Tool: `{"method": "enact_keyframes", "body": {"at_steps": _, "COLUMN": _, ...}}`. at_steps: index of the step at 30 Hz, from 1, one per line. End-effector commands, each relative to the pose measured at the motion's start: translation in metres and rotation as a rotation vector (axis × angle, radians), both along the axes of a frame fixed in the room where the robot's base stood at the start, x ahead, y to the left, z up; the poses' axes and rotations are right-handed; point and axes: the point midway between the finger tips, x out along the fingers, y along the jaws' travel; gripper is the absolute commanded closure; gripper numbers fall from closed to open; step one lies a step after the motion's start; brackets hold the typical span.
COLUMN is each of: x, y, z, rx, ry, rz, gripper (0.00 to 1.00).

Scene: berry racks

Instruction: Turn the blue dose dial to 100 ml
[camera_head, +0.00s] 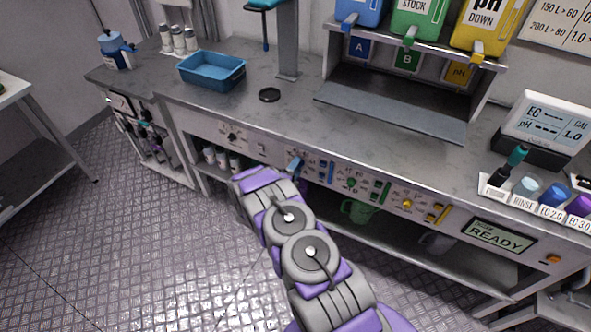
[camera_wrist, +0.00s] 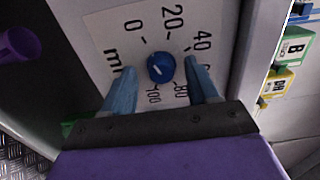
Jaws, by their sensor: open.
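The blue dose dial (camera_wrist: 160,67) shows in the wrist view on a white scale plate (camera_wrist: 105,35) marked in ml, with 0, 20, 40, 80 and 100 readable around it. One mark is partly covered by a finger. A short white pointer line is on the dial; it seems to lean toward the upper left, but its exact reading is unclear. My gripper (camera_wrist: 161,72) is open, with one blue finger on each side of the dial. I cannot tell if either finger touches it. In the head view the dial is not clearly visible by my arm.
The bench front panel carries green (camera_head: 351,184) and yellow (camera_head: 407,203) controls to the right. A display (camera_head: 497,235) reads READY. On the bench are a blue tray (camera_head: 212,72), a black disc (camera_head: 269,95) and a meter (camera_head: 543,122). The floor in front is clear.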

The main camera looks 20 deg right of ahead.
Motion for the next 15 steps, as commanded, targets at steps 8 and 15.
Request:
{"method": "enact_keyframes", "body": {"at_steps": 8, "x": -0.0001, "y": 0.0003, "z": -0.0001, "rx": 0.001, "ry": -0.001, "rz": 0.000, "gripper": 0.58}}
{"method": "enact_keyframes", "body": {"at_steps": 15, "x": -0.0001, "y": 0.0003, "z": -0.0005, "rx": 0.001, "ry": 0.001, "rz": 0.000, "gripper": 0.81}}
